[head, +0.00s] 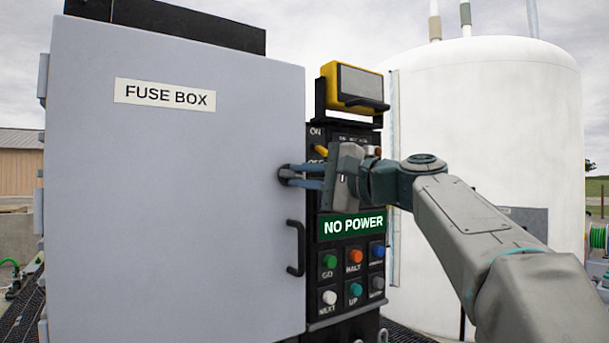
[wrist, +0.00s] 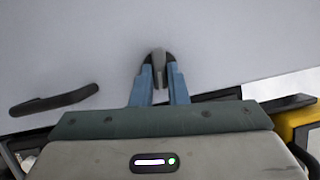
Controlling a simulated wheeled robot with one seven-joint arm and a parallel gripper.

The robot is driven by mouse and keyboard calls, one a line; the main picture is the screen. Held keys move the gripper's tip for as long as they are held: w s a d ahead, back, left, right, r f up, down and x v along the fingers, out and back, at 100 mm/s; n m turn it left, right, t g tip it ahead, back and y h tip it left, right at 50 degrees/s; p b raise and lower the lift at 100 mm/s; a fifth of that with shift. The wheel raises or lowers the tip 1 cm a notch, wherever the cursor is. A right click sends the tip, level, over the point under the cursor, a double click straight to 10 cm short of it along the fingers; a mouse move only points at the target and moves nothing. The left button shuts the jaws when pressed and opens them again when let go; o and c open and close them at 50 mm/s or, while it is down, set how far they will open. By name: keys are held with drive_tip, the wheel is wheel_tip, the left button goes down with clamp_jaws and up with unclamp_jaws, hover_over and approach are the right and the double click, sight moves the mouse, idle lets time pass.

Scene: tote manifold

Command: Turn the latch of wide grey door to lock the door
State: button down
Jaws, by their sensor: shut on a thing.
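The wide grey door (head: 170,230) carries a "FUSE BOX" label and lies flat against the cabinet front in the head view. Its pale surface also fills the top of the wrist view (wrist: 230,40). The latch (head: 284,175) is near the door's right edge, above the black handle (head: 295,248). My gripper (head: 290,176) reaches it from the right. In the wrist view the blue fingers (wrist: 158,75) are shut on the small grey latch (wrist: 158,66), which points up the picture. The fingers partly hide the latch.
A black control panel (head: 325,290) with coloured buttons and a "NO POWER" sign (head: 353,224) stands right of the door. A yellow lamp (head: 352,86) sits above it. A white tank (head: 490,120) stands behind my arm. The handle (wrist: 55,100) shows left of my fingers in the wrist view.

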drive_tip(key=shift+r+n+g, duration=0.1)
drive_tip(key=shift+n+g, duration=0.2)
drive_tip(key=shift+n, duration=0.5)
drive_tip(key=c, duration=1.4)
unclamp_jaws()
drive_tip(key=shift+c, duration=0.2)
drive_tip(key=b+v, duration=0.2)
drive_tip(key=v, duration=1.1)
drive_tip(key=shift+s+d+r, duration=0.2)
drive_tip(key=shift+s+d, duration=0.05)
drive_tip(key=shift+s, duration=0.05)
drive_tip(key=shift+h, duration=0.3)
